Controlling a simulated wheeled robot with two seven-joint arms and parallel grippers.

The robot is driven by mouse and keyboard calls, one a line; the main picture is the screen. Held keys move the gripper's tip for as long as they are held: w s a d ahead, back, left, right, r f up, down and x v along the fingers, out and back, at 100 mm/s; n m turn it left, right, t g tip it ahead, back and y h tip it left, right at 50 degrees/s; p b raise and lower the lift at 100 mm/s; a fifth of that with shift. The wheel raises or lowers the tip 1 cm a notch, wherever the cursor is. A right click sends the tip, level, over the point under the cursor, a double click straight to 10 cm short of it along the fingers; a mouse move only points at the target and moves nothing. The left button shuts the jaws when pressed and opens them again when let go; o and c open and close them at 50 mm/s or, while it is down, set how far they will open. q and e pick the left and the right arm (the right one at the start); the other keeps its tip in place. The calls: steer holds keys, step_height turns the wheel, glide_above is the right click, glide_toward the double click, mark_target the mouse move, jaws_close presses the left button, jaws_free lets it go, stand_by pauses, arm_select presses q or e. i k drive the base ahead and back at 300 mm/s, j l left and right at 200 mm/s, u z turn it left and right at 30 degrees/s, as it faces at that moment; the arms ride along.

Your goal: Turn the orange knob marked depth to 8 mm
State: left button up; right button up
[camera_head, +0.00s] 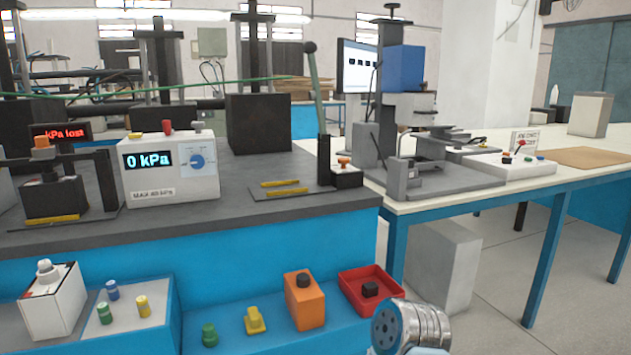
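No knob with a readable "depth" mark shows. A small orange knob (344,160) sits on a white-and-black box at the right end of the dark bench, beside the upright lever. Another orange knob or cap (42,142) tops a dark device at the far left. A rounded metal and blue part of my arm (410,328) shows at the bottom edge. Neither gripper's fingers are in view.
A white gauge box (168,168) reads 0 kPa, and a red display (60,132) is left of it. A press stand with a blue head (404,68) is on the white table (445,203). An orange box (304,300) and red tray (350,277) sit on the lower blue shelf.

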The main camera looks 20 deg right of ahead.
mark_target(343, 160)
steer(key=l+z, duration=0.2)
steer(key=l, duration=0.3)
steer(key=l+z, duration=0.2)
steer(key=l, duration=0.3)
steer(key=i+l+z, duration=0.2)
steer(key=l, duration=0.25)
steer(key=k, duration=0.05)
